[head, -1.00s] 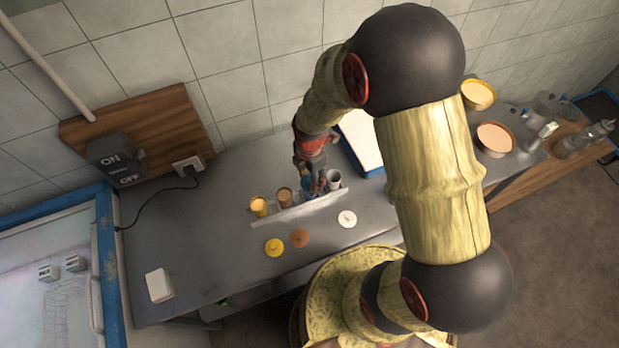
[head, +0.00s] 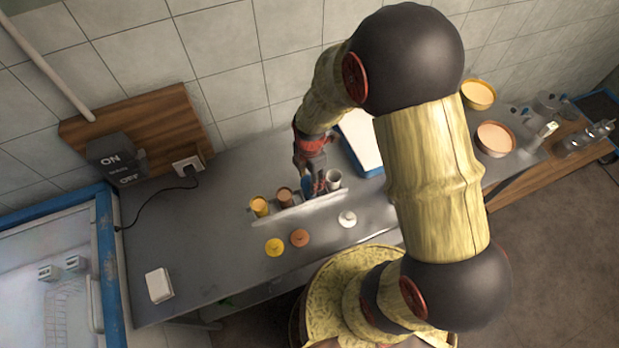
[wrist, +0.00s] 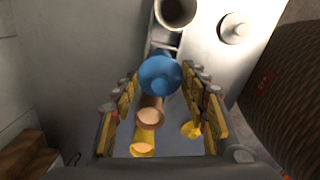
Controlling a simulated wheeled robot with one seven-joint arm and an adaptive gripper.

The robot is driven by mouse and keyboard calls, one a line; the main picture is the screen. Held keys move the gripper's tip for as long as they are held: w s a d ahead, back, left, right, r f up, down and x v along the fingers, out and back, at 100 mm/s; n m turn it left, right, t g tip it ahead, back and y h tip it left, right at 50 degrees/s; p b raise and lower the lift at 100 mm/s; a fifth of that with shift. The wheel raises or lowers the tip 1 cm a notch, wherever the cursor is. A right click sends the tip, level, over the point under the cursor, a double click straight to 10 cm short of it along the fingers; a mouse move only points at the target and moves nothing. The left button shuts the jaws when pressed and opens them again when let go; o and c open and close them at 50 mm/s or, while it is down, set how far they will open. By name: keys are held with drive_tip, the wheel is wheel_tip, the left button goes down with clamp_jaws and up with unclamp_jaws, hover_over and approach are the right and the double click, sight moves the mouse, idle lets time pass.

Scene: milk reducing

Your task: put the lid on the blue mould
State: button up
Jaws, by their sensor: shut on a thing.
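A blue round lid (wrist: 160,76) sits between the fingertips of my gripper (wrist: 161,80) in the wrist view, with its face towards the camera. My gripper is shut on it. In the head view my gripper (head: 313,188) is low over the mould holder (head: 290,213), between the brown mould (head: 284,196) and the white mould (head: 333,178). A patch of blue (head: 306,183) shows beside the fingers there. The blue mould is mostly hidden by the lid and fingers. I cannot tell whether the lid touches it.
A yellow mould (head: 259,205) stands at the holder's left end. Yellow (head: 274,247), brown (head: 299,237) and white (head: 347,218) lids lie on the counter in front. A blue-edged white box (head: 361,140) stands behind on the right. The counter's left part is mostly clear.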

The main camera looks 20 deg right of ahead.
drive_tip(key=shift+f, duration=0.1)
idle(0.7)
drive_tip(key=o, duration=0.7)
drive_tip(key=o, duration=0.4)
drive_tip(key=shift+o, duration=1)
drive_tip(key=shift+r+p, duration=2.45)
drive_tip(key=shift+r, duration=1.1)
drive_tip(key=c, duration=0.3)
